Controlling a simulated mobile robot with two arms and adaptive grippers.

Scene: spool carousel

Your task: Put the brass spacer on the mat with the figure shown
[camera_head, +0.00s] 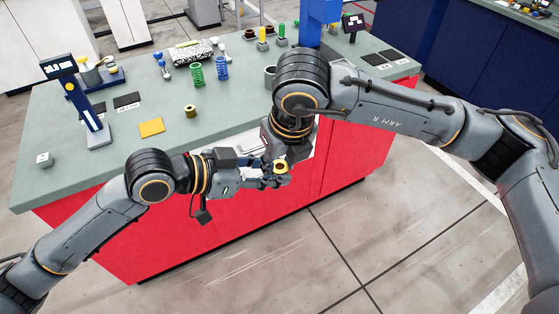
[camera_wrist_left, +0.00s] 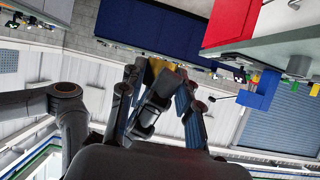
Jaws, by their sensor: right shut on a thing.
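A brass spacer (camera_head: 281,167) is at the fingers of my two grippers, above the front edge of the bench. My right gripper (camera_head: 283,158) is shut on it, mostly hidden behind its wrist and my left gripper. My left gripper (camera_head: 268,170) reaches in from the left with its fingers apart near the spacer; it also shows in the left wrist view (camera_wrist_left: 160,105). A second brass ring (camera_head: 190,110) lies on the bench. Mats are a yellow one (camera_head: 151,127), a black one (camera_head: 127,100) and dark ones (camera_head: 375,59) at the far right. Display screens (camera_head: 58,66) (camera_head: 353,22) are too small to read.
Green (camera_head: 196,75) and blue (camera_head: 222,68) springs stand near the bench's back, by a speckled box (camera_head: 193,51). A grey cube (camera_head: 44,159) sits at the left corner.

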